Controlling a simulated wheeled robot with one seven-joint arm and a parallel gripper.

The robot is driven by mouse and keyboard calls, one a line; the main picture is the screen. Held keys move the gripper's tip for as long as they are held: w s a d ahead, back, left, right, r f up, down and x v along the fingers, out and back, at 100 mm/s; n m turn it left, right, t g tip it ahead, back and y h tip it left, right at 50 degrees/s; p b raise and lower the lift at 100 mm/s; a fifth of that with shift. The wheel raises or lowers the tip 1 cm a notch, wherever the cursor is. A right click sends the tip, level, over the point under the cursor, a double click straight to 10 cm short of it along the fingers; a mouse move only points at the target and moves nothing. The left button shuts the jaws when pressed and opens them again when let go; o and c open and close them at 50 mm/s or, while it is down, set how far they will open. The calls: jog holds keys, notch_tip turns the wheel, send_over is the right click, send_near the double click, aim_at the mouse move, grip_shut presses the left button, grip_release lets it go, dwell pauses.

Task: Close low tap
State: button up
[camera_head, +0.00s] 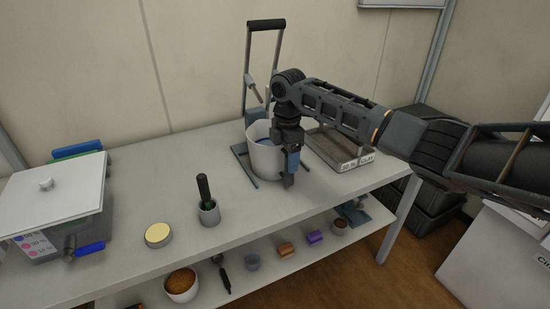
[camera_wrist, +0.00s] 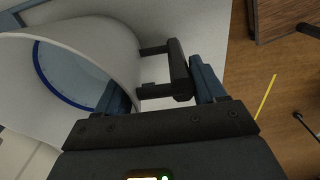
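A blue tap (camera_head: 85,249) sticks out low from the front of a grey box with a white lid (camera_head: 52,196), at the left of the table in the head view. My gripper (camera_head: 289,184) is far to its right, pointing down at the front of a white pot (camera_head: 262,158). In the wrist view, the pot (camera_wrist: 100,40) has a dark handle (camera_wrist: 180,70) between my gripper's two spread fingers (camera_wrist: 160,88). The handle is close to the right finger. The left finger overlaps the pot's rim area; contact there is unclear. The tap is not in the wrist view.
A metal press frame (camera_head: 249,60) stands behind the pot, with a labelled tray (camera_head: 340,150) to its right. The lower shelf (camera_head: 235,283) holds several small items.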

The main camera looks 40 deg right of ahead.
grip_shut()
dwell(0.4)
jog(key=shift+r, duration=0.1)
jog(key=shift+r, duration=0.1)
dwell(0.3)
